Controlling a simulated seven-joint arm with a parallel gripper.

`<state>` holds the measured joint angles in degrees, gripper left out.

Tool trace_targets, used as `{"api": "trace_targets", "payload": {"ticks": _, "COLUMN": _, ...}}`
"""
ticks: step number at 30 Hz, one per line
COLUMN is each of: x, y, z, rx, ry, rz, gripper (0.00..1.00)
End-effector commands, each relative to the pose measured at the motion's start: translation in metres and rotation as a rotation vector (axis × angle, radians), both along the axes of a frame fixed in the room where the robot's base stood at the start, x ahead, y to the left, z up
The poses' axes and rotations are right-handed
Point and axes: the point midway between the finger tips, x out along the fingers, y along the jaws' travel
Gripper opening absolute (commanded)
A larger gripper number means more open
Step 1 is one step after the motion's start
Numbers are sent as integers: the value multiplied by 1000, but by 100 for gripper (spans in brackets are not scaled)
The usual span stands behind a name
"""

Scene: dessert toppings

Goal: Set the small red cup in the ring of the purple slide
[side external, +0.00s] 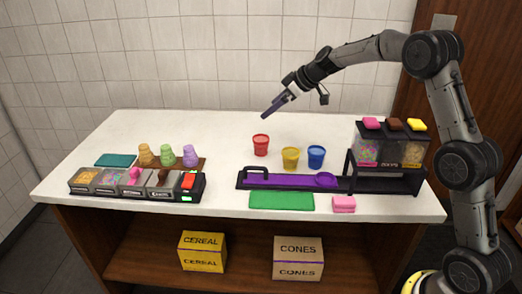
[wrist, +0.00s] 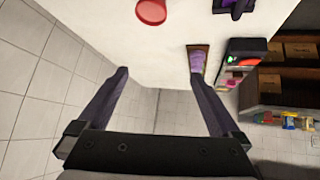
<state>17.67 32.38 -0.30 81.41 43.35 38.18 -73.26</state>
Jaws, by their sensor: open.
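The small red cup (side external: 261,146) stands upright on the white counter, behind the yellow and blue cups. In the wrist view the red cup (wrist: 151,11) shows at the top edge, partly cut off. The purple slide (side external: 284,181) lies in a black frame at the front of the counter. Its purple ring (side external: 326,179) is at the slide's right part and looks empty. My gripper (side external: 265,115) is above the counter's back part, higher than the red cup and apart from it. Its fingers (wrist: 158,104) are spread wide with nothing between them.
A topping dispenser (side external: 388,148) stands at the right. Colored cones (side external: 168,155) and a topping tray (side external: 134,184) are at the left. A green mat (side external: 282,201) and pink block (side external: 344,204) lie in front.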

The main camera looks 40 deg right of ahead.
Motion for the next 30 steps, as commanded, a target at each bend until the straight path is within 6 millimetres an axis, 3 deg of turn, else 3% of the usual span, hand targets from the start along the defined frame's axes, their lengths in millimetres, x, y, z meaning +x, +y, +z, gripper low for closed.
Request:
{"api": "trace_targets", "payload": {"ticks": 1, "x": 5, "y": -11, "z": -23, "rx": 15, "ry": 29, "rz": -17, "gripper": 100}}
{"api": "trace_targets", "payload": {"ticks": 6, "x": 4, "y": -30, "z": -72, "rx": 39, "ry": 99, "rz": -47, "gripper": 100}}
{"api": "trace_targets", "payload": {"ticks": 11, "x": 8, "y": -34, "z": -88, "rx": 43, "ry": 112, "rz": -58, "gripper": 100}}
{"api": "trace_targets", "payload": {"ticks": 21, "x": 42, "y": -19, "z": -135, "rx": 43, "ry": 113, "rz": -55, "gripper": 100}}
{"api": "trace_targets", "payload": {"ticks": 30, "x": 55, "y": -14, "z": -150, "rx": 43, "ry": 112, "rz": -57, "gripper": 100}}
